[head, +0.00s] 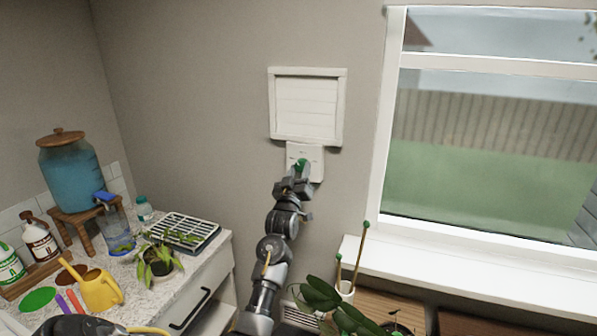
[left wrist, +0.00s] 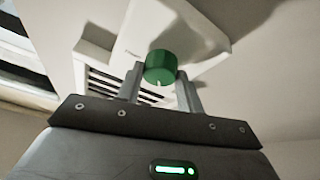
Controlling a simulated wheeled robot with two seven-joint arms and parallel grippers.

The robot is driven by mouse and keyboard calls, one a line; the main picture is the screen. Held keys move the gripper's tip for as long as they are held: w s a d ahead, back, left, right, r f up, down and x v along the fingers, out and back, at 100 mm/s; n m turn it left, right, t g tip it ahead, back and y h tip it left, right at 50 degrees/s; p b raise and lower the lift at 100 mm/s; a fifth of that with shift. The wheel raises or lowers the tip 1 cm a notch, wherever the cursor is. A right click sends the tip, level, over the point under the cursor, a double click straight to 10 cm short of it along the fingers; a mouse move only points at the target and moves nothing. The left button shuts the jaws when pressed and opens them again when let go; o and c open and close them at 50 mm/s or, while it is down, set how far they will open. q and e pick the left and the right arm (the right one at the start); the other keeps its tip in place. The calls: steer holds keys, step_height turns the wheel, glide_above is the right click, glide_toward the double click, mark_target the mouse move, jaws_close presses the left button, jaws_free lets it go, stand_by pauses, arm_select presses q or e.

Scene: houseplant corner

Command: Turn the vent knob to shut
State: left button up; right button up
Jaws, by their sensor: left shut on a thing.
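The vent (head: 307,107) is a white framed panel on the grey wall, and its slats look closed in the head view. Just below it is a white plate (head: 317,162) with a green vent knob (head: 301,164). My left gripper (head: 297,180) reaches up to the knob and is shut on it. In the left wrist view the green knob (left wrist: 160,68) sits between the two fingers of my left gripper (left wrist: 161,88), with a small pale mark on its lower edge. My right gripper is not in view.
A window (head: 490,130) with a white sill (head: 470,270) is to the right. A counter (head: 180,277) at the left holds a blue water dispenser (head: 72,178), a yellow watering can (head: 100,291), bottles and a potted plant (head: 158,262). A leafy plant (head: 325,297) stands low beside my arm.

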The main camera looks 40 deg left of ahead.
arm_select(q)
steer(key=n+g+y, duration=0.1)
steer(key=n, duration=0.2)
steer(key=n+g+y, duration=0.1)
steer(key=n, duration=0.3)
steer(key=shift+d+r+p, duration=0.15)
steer(key=shift+d+p, duration=0.05)
steer(key=shift+p, duration=0.1)
steer(key=shift+n+g+y, duration=0.5)
steer(key=shift+n+g, duration=0.3)
steer(key=shift+n, duration=0.8)
steer(key=o, duration=1)
steer(key=b+v, duration=0.3)
steer(key=v, duration=0.7)
steer(key=shift+s+d, duration=0.25)
steer(key=shift+d, duration=0.1)
